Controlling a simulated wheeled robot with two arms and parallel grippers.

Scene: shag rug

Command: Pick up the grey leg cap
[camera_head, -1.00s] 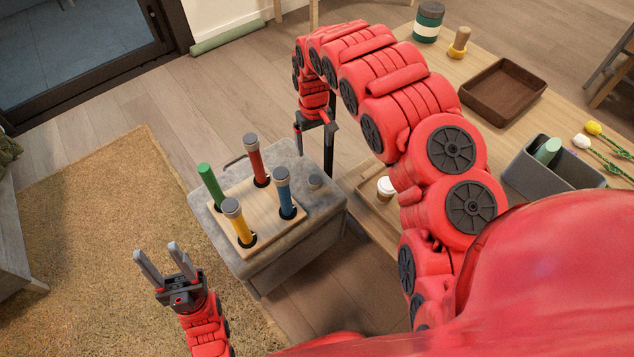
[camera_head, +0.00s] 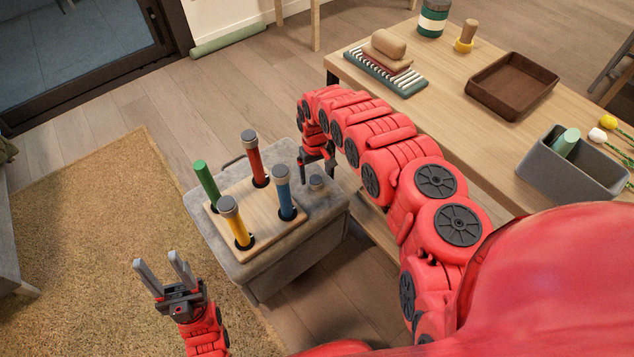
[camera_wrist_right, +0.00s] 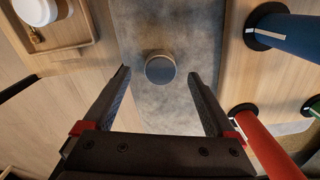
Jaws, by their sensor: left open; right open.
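The grey leg cap (camera_head: 316,182) lies on the right part of the grey stool top (camera_head: 300,260), beside the wooden peg board. In the right wrist view the cap (camera_wrist_right: 160,68) shows as a round disc ahead of and between my fingertips, apart from both. My right gripper (camera_head: 317,172) is open and points down above the stool, close to the cap; its fingers also show in the right wrist view (camera_wrist_right: 160,85). My left gripper (camera_head: 160,262) is open and empty, out over the rug at the lower left.
The wooden board (camera_head: 270,238) holds a green leg (camera_head: 206,186) without a cap, and red (camera_head: 254,160), blue (camera_head: 284,195) and yellow (camera_head: 236,222) legs with grey caps. A low table at right carries a brown tray (camera_head: 512,86) and a grey bin (camera_head: 572,175).

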